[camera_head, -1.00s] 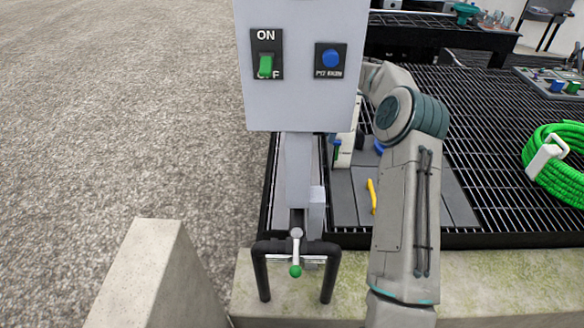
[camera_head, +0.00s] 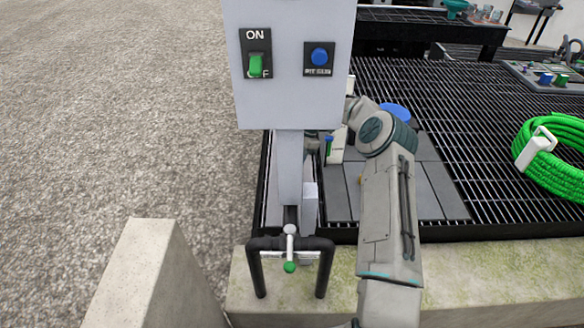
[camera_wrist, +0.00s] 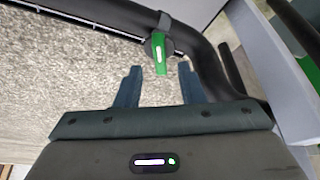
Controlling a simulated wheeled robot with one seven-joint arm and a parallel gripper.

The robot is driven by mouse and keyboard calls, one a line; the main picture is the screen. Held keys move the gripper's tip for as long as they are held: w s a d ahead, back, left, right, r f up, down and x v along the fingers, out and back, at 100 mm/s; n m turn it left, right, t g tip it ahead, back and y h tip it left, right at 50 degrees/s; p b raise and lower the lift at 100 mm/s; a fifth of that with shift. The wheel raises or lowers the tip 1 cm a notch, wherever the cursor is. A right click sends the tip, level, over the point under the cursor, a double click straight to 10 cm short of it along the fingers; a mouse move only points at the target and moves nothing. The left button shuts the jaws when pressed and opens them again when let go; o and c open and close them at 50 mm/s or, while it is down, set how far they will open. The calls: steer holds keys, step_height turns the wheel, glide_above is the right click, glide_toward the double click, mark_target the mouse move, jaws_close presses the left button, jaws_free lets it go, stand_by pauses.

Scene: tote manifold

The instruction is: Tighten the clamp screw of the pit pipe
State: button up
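In the wrist view, a green handle (camera_wrist: 160,55) on a dark round hub sits against a black pipe (camera_wrist: 205,55). My gripper (camera_wrist: 160,70) is open and empty, its two fingertips on either side of the handle's lower end in the picture; I cannot tell the depth gap. I cannot tell whether this is the same green part. My gripper is hidden behind the grey panel and post in the head view.
A grey control panel (camera_head: 290,105) with a green switch (camera_head: 256,66) and a blue button (camera_head: 319,55) stands before my arm. A concrete ledge (camera_head: 480,285) runs along the front. A coiled green hose (camera_head: 560,180) lies on the black grating (camera_head: 455,120) at right.

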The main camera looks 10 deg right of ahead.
steer(key=shift+x, duration=1.65)
jaws_close()
steer(key=shift+s+m+t+b, duration=0.1)
steer(key=shift+m+t+b, duration=0.55)
steer(key=shift+m, duration=0.75)
steer(key=shift+m+t+b, duration=0.45)
steer(key=shift+m+b, duration=0.35)
steer(key=shift+m, duration=0.7)
steer(key=shift+r, duration=0.1)
